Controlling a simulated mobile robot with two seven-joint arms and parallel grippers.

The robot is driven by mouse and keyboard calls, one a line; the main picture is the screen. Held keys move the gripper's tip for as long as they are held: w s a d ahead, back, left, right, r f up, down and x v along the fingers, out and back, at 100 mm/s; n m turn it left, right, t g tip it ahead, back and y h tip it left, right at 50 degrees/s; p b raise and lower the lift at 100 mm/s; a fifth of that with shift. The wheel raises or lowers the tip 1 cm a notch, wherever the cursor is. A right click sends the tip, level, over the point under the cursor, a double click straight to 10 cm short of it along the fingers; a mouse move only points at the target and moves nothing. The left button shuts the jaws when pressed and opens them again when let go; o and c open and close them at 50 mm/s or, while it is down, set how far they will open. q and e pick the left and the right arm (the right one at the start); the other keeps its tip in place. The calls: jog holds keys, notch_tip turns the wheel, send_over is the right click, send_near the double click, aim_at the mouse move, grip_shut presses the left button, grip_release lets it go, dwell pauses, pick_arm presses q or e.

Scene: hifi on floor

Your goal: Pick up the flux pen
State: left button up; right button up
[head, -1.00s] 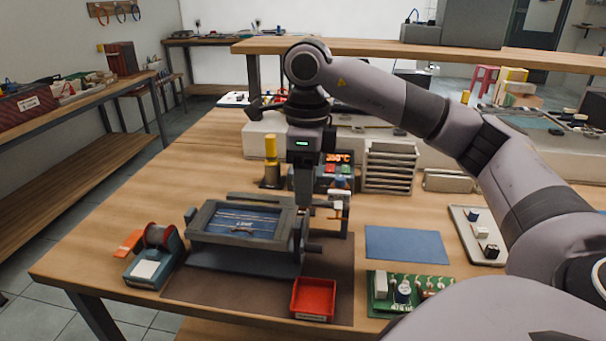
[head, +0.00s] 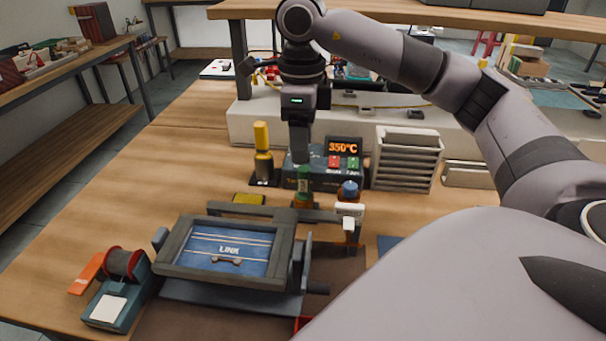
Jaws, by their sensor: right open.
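A small upright item with a green top and amber lower part (head: 303,184) stands behind the board holder; it looks like the flux pen, but its label is too small to read. My right gripper (head: 301,160) points straight down just above it, in line with its top. The jaws are open, seen nearly edge-on, so I cannot tell whether the tips reach around the green top. The item's foot is partly hidden by the holder's rear bar. My left gripper is not in view.
The board holder (head: 172,268) with a blue board is in front. A yellow-handled iron (head: 262,150) in its stand is left of the gripper. The 350°C station (head: 317,178) and a slotted grey rack (head: 405,165) are behind and right. A solder spool (head: 122,265) stands front left.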

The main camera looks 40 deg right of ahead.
aim_at(304, 168)
jog(key=f, duration=0.4)
jog(key=s+f, duration=0.1)
jog(key=f, duration=0.1)
jog(key=shift+a+f, duration=0.1)
jog(key=shift+a, duration=0.15)
grip_shut()
